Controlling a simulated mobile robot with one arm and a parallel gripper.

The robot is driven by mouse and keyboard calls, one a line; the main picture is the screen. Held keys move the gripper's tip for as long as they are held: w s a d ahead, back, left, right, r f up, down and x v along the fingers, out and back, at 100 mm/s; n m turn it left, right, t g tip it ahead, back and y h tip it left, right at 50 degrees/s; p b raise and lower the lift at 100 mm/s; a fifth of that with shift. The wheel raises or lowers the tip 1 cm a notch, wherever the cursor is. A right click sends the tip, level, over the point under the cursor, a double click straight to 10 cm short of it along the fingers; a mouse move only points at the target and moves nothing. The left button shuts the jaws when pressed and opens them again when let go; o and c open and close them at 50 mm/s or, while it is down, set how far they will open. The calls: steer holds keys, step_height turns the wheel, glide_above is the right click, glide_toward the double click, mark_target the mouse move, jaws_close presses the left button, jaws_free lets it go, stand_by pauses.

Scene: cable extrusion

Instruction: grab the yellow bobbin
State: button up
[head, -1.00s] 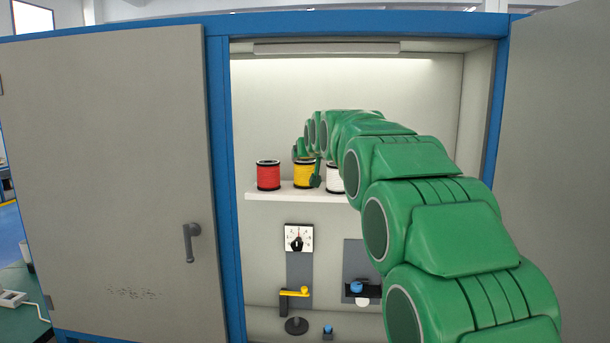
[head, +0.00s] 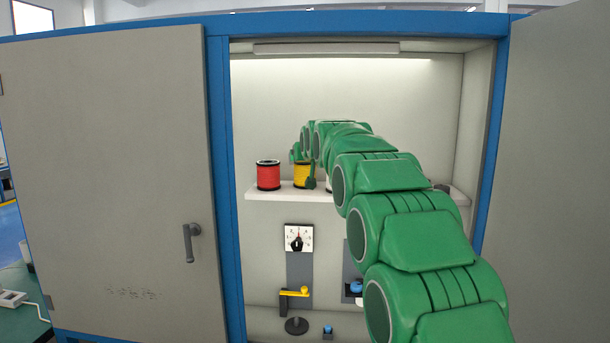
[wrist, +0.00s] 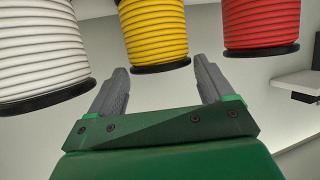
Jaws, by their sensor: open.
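The yellow bobbin (head: 302,176) stands on the white shelf (head: 275,196) in the cabinet, right of a red one. My green arm's end partly covers its upper right side in the head view. In the wrist view the yellow bobbin (wrist: 154,32) hangs at the top of the picture, ahead of the two fingers and roughly between their lines. My gripper (wrist: 161,84) is open with grey fingers apart and nothing between them. I cannot tell whether a finger touches the bobbin.
The red bobbin (head: 268,175) stands left on the shelf; it shows right of the yellow one in the wrist view (wrist: 260,25). A white bobbin (wrist: 40,52) is on the other side, mostly hidden behind my arm in the head view. A dial (head: 299,238) sits below the shelf.

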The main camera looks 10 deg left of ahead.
steer(key=shift+x, duration=1.2)
steer(key=shift+w+a+f, duration=0.15)
steer(key=shift+w+f, duration=0.05)
steer(key=shift+w, duration=0.15)
steer(key=c, duration=0.7)
steer(key=shift+c, duration=0.2)
